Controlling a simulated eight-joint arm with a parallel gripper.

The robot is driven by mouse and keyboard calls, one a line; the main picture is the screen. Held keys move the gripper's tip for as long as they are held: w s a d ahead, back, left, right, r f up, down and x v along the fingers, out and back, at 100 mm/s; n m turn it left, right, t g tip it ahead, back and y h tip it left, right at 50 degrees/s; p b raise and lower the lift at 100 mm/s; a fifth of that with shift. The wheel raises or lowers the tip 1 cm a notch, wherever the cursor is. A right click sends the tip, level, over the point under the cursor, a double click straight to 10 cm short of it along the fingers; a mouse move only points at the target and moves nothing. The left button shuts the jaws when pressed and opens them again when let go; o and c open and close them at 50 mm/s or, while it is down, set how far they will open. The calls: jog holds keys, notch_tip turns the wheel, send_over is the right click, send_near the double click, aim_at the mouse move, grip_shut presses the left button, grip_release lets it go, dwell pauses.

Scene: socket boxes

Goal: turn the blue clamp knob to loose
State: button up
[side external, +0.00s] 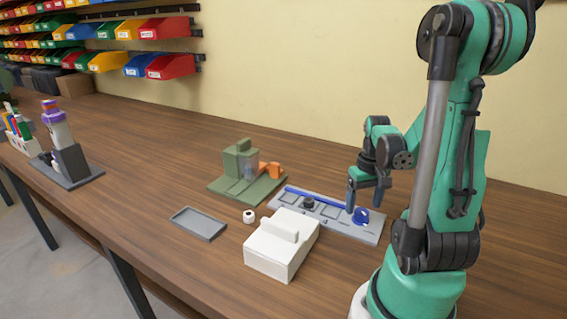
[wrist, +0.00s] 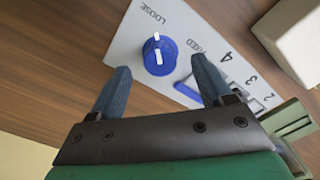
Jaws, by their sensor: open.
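The blue clamp knob (side external: 361,215) stands at the right end of a light grey panel (side external: 373,236). In the wrist view the round knob (wrist: 153,66) has white marks on it, one at its upper edge, roughly towards the word LOOSE above it. A second word, partly hidden and ending in XED, lies to its right. My gripper (wrist: 160,70) is open, with a finger on each side of the knob in that view. In the side view my gripper (side external: 365,203) points down close to the knob. Contact cannot be told.
A long blue bar (side external: 318,197) runs along the panel beside numbered squares and a black knob (side external: 308,203). A white box (side external: 280,258) stands in front, a green fixture (side external: 245,182) behind left. A grey tray (side external: 198,224) and small white cylinder (side external: 249,216) lie left.

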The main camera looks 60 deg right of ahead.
aim_at(362, 212)
jog(key=shift+r, duration=1.55)
